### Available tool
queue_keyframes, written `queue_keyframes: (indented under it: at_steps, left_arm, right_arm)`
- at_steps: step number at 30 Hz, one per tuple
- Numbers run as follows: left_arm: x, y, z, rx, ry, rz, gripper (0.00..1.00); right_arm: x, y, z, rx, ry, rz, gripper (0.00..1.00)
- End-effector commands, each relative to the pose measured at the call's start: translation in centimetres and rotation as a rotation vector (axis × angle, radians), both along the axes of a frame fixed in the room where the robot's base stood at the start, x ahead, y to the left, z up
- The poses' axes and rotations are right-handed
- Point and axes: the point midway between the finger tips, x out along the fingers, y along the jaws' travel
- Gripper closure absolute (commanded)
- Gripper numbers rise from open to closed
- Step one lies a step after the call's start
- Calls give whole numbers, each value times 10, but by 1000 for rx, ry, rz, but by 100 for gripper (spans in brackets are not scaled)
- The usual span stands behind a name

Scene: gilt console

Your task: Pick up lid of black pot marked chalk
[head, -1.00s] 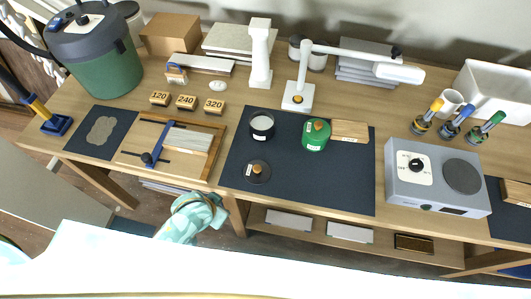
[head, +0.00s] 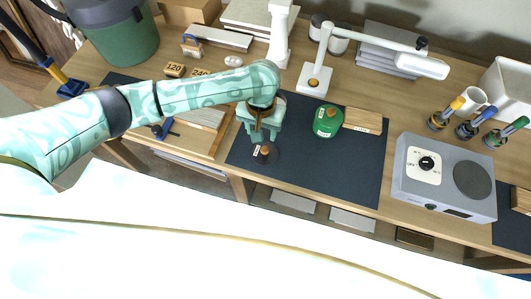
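The black lid (head: 273,156) with its brown knob lies flat on the dark mat (head: 345,178), near the mat's front left. A small white label shows on it. My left gripper (head: 262,136) reaches in from the left and points down just behind and above the lid. Its two fingers are apart, with nothing seen between them. The label writing is too small to read. My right gripper is not in view.
A wooden block (head: 362,119) lies beside the green pot. A white lamp (head: 314,78) and a white column (head: 280,35) stand behind. A grey hotplate (head: 444,178) is at the right. The mat's front right is clear.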

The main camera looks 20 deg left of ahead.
Motion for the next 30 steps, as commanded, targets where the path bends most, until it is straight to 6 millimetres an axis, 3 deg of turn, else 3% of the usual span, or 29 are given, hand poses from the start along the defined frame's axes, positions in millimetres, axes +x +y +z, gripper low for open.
queue_keyframes:
  at_steps: [1, 4, 14, 21, 28, 29, 30]
  left_arm:
    - [-1, 0, -19, -1, 3, 1, 50]
    - [0, -1, -38, -1, 1, 0, 50]
    - [0, -3, -64, -3, -1, -1, 50]
    - [1, -8, -104, -1, 0, -1, 50]
    - [1, -8, -105, -3, -3, -1, 50]
    - [1, -8, -104, -3, -3, -1, 53]
    - [1, -8, -104, -3, -3, -1, 64]
  right_arm:
    - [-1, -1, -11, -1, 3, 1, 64]
    - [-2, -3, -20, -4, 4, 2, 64]
    - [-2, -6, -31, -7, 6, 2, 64]
    - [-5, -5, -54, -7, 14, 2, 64]
    - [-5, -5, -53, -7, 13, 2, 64]
    - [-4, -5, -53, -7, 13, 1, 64]
    - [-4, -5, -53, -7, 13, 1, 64]
